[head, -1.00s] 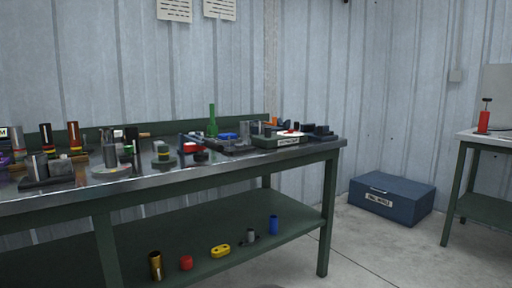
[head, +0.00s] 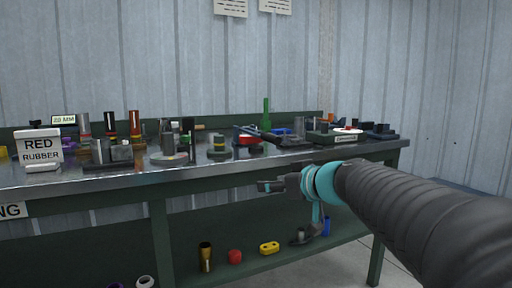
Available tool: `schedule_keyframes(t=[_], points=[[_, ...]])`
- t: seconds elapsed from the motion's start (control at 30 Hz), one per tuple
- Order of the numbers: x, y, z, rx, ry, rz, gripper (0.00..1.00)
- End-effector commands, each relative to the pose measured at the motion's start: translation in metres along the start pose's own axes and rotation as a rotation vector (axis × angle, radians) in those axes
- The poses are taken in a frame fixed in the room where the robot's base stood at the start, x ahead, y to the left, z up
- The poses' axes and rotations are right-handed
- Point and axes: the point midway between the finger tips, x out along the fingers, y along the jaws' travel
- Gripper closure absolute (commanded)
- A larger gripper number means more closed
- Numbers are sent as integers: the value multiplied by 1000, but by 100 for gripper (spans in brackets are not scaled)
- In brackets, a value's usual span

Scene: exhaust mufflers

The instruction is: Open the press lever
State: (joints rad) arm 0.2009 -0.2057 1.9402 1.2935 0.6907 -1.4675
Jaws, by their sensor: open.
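My gripper (head: 281,212) is in front of the workbench (head: 190,176), below its top edge. Its two dark fingers are spread apart with nothing between them, one pointing left and one lower down. On the bench top, behind and above my gripper, a low dark device (head: 285,140) with a long dark bar lies beside a red and dark piece (head: 246,136). It may be the press, but it is too small to tell, and so is the position of any lever. My gripper touches nothing on the bench top.
A green bottle (head: 266,115) stands at the back of the bench. A brass cylinder (head: 205,257) and a yellow part (head: 269,248) rest on the lower shelf.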

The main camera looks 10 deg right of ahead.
Motion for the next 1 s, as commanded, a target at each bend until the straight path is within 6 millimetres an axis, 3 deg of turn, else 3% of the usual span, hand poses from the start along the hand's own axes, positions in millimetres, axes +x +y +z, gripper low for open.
schedule_keyframes(t=[0.03,0.1,0.2,0.33,0.57,1.0], points=[[11,23,-11,-23,55,27,46],[20,50,-30,-62,127,69,46],[27,82,-48,-106,203,128,46],[32,110,-62,-142,259,185,46],[42,124,-72,-161,283,211,46],[114,136,-96,-160,281,209,46]])
